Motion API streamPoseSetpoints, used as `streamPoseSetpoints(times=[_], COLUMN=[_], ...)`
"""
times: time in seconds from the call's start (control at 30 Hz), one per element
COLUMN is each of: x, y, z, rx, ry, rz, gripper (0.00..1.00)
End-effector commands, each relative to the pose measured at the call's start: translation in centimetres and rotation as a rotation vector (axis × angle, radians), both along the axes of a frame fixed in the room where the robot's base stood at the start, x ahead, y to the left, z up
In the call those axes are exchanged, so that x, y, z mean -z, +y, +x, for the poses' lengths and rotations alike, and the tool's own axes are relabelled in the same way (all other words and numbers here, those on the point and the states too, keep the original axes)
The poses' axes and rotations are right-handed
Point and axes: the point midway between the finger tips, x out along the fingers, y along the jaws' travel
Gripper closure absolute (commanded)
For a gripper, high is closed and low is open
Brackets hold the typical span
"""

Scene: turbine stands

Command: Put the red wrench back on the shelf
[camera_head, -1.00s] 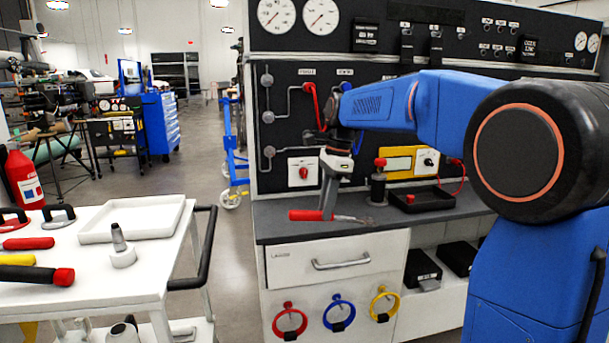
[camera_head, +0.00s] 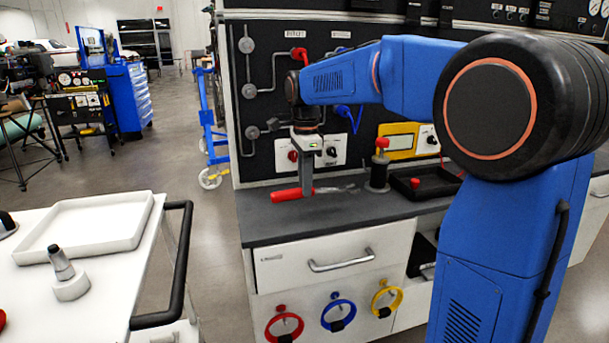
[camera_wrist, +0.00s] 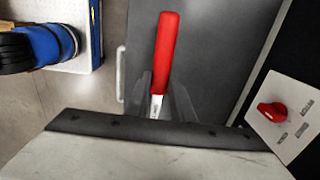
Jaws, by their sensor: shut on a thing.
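The red wrench has a red handle (camera_head: 292,194) and a metal shaft pointing right. It lies level just above or on the dark counter (camera_head: 262,222); I cannot tell whether it touches. My gripper (camera_head: 306,190) points down and is shut on the wrench near where the handle meets the shaft. In the wrist view the red wrench handle (camera_wrist: 166,50) points up the picture, over the dark grey counter. The wrench's far end is hidden behind the gripper body there.
A white cart with a tray (camera_head: 90,228) and a small fitting (camera_head: 68,275) stands at left. A black tray (camera_head: 425,183) and a red-topped valve (camera_head: 380,165) sit on the counter's right. Red, blue and yellow rings (camera_head: 338,312) hang on the cabinet front. Floor shows between cart and cabinet.

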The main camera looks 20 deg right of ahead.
Motion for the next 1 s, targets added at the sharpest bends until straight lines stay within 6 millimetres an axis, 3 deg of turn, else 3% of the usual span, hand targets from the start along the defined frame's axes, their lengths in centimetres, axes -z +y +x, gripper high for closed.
streamPoseSetpoints(times=[0.5, 1.0], x=[4.9, 5.4], y=[0.0, 0.0], z=[0.0, 0.0], rx=[0.000, 0.000], ry=[0.001, 0.000], rz=[0.000, 0.001], gripper=[1.00, 1.00])
